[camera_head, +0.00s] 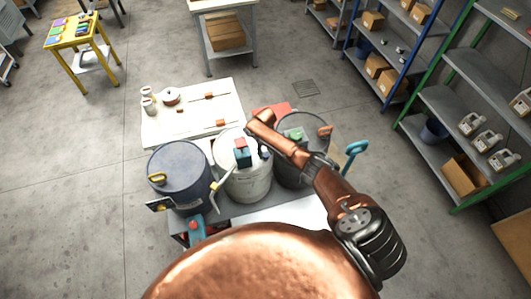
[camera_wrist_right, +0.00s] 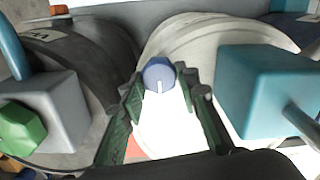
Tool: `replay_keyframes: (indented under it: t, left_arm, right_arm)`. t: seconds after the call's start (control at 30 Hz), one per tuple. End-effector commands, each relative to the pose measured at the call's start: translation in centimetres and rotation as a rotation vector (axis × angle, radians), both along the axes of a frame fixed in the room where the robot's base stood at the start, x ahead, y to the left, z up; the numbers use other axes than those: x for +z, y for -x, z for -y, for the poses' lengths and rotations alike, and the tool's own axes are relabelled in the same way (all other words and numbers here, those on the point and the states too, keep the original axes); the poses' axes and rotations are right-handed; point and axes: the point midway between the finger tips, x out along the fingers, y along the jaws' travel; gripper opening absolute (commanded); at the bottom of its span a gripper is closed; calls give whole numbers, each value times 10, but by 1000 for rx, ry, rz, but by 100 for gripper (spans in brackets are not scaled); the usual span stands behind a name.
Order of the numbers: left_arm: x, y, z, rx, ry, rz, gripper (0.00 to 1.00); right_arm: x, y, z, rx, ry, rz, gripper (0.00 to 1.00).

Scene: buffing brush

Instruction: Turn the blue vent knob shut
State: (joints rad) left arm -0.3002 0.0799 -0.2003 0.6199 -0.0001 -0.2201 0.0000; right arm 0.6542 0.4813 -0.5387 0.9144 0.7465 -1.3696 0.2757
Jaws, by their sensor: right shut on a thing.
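The blue vent knob (camera_wrist_right: 159,74) shows in the right wrist view as a small round faceted cap with a pale line on its face. It sits at the edge of the white drum (camera_wrist_right: 175,40). My right gripper (camera_wrist_right: 160,88) has its two dark green fingers on either side of the knob and is shut on it. In the head view the white drum (camera_head: 248,184) stands in the middle of three drums. My right gripper there is mostly hidden by my copper arm, so the knob is not clear. My left gripper is not in view.
A teal box (camera_wrist_right: 265,90) stands close right of the fingers, and a grey box (camera_wrist_right: 50,108) with a green knob stands left. A blue drum (camera_head: 180,178) and a dark drum (camera_head: 290,175) flank the white one. A white table (camera_head: 185,128) lies behind.

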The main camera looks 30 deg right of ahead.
Motion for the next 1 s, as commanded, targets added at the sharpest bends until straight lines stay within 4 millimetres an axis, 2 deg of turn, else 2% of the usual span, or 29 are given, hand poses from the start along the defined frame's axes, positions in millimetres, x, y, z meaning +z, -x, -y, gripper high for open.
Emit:
replay_keyframes:
  t: [0.1, 0.13, 0.37, 0.63, 0.77, 0.87, 1.0]
  left_arm:
    - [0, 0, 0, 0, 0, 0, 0]
    - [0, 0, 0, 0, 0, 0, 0]
    - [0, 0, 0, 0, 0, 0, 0]
    - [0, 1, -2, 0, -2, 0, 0]
    - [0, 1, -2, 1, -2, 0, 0]
    - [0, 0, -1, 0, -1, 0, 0]
    - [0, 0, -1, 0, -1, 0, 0]
  right_arm:
    - [-1, 1, 0, -2, -1, -2, 5]
    - [-1, 1, 0, -2, -1, -1, 31]
    - [0, 0, 0, 0, 0, -1, 47]
    - [1, 0, 0, 0, 0, 0, 47]
    - [9, -1, 0, 1, -1, 1, 47]
    - [24, -1, 0, 1, -1, 3, 47]
    - [54, -1, 0, 1, -1, 4, 47]
